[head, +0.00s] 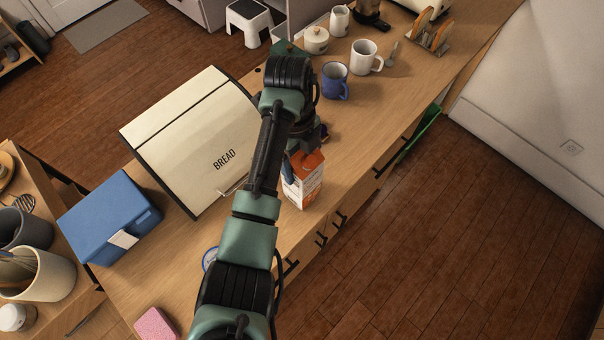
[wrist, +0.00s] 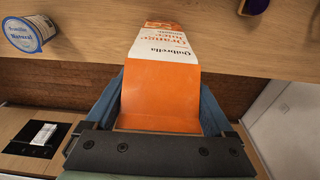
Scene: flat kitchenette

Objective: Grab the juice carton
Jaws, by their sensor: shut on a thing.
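The juice carton (head: 304,184) is white and orange and stands on the wooden counter, in front of the bread box. In the wrist view the carton (wrist: 160,92) shows its orange top between my two blue fingers, with the word "Orange" on its white side. My gripper (wrist: 162,108) is shut on the carton near its top. In the head view my gripper (head: 291,165) is partly hidden behind my own arm. I cannot tell whether the carton's base touches the counter.
A cream bread box (head: 190,140) stands left of the carton. A blue mug (head: 335,82) and a white mug (head: 364,57) stand farther back. A yogurt cup (wrist: 25,35) is on the counter. A blue box (head: 108,215) and a pink sponge (head: 155,325) lie at the near left.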

